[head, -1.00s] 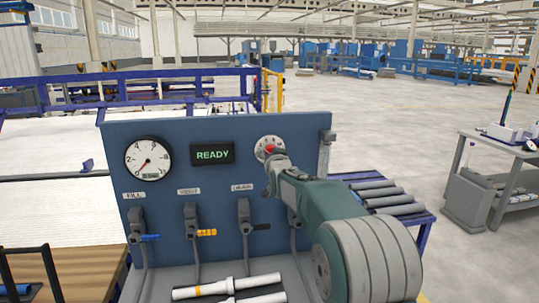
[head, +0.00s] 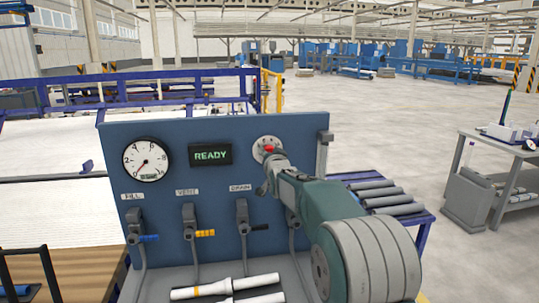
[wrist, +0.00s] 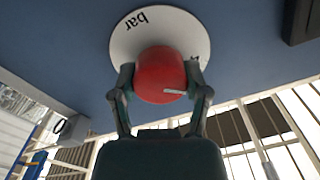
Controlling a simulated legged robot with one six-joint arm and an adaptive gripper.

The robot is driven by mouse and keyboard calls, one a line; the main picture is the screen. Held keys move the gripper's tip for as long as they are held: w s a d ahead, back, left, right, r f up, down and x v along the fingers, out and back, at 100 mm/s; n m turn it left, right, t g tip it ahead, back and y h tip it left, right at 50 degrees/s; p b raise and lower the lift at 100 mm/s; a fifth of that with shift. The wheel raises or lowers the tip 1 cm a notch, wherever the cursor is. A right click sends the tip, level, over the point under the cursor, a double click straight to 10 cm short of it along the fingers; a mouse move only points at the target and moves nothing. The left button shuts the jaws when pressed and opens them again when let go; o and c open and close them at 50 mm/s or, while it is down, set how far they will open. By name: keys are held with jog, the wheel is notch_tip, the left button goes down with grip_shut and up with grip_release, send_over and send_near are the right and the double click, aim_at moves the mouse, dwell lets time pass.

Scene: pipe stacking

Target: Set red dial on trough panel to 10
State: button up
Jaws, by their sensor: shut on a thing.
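The blue trough panel (head: 225,235) stands in front of me. The red dial (head: 269,149) sits on a round pale scale plate (head: 262,143) at the panel's upper right. In the wrist view the red dial (wrist: 160,75) has a short pale pointer mark pointing right in the picture. Its white plate (wrist: 122,42) reads "bar"; the scale numbers are mostly hidden, so I cannot tell the setting. My gripper (wrist: 160,95) is shut on the dial, one finger on each side. In the head view my gripper (head: 275,160) partly hides the dial and plate.
The panel carries a gauge (head: 146,160), its needle at the lower left, and a display (head: 210,155) reading READY. Below are levers labelled FILL, VENT and DRAIN. White pipes (head: 228,286) lie in front. Grey pipes (head: 380,195) lie on a rack to the right.

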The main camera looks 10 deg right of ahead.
jog(key=m, duration=0.2)
jog(key=f+m, duration=0.1)
jog(key=m, duration=0.2)
jog(key=shift+m, duration=0.3)
jog(key=m, duration=1)
jog(key=shift+m, duration=0.4)
jog(key=m, duration=0.5)
jog(key=shift+m, duration=0.4)
jog(key=o, duration=1.1)
jog(key=shift+o, duration=0.2)
jog(key=shift+a+r, duration=0.1)
jog(key=shift+r, duration=0.05)
jog(key=shift+r, duration=0.1)
